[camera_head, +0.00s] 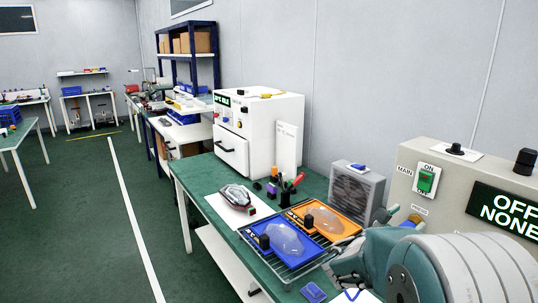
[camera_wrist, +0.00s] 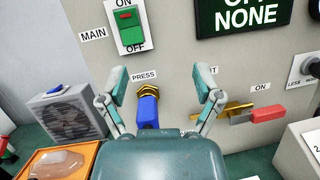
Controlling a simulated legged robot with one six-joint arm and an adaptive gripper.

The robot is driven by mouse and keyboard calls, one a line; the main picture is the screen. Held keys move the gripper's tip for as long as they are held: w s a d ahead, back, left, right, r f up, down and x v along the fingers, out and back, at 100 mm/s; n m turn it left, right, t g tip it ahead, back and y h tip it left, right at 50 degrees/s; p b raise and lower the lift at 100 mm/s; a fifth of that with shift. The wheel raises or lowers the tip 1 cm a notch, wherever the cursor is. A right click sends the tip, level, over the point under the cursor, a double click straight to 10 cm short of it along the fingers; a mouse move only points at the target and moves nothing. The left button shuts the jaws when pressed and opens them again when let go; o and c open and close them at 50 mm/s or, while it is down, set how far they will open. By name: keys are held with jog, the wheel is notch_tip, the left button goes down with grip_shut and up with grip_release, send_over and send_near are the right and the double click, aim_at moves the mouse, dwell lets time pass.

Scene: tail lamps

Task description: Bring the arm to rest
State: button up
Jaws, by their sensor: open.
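My gripper (camera_wrist: 163,90) shows in the wrist view with its two fingers spread apart and nothing between the tips. It faces the grey control panel (camera_wrist: 185,60). A blue part with a brass collar (camera_wrist: 149,92) on the panel, under the label PRESS, shows beyond and between the fingers. I cannot tell how near the fingers are to the panel.
A green MAIN switch (camera_head: 426,181) and a display reading NONE (camera_head: 505,212) are on the panel. A fan box (camera_head: 357,190) stands left of it. The floor at left is open.

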jog(key=s+a+f+m+g+y, duration=0.2)
jog(key=s+m+g+y, duration=0.2)
jog(key=s+m, duration=0.4)
jog(key=s+a+f+m+g+y, duration=0.1)
jog(key=s+f+m+g+y, duration=0.3)
jog(key=s, duration=0.6)
jog(key=s+a+m+t+y, duration=0.2)
jog(key=s+a+m+y, duration=0.1)
jog(key=a+y, duration=0.3)
jog(key=s+a+m+t+y, duration=0.3)
jog(key=a+m+y, duration=0.2)
jog(key=a, duration=0.6)
jog(key=shift+s+f+m+y, duration=0.15)
jog(key=shift+s+m+y, duration=0.25)
jog(key=shift+m, duration=0.1)
jog(key=shift+d, duration=0.15)
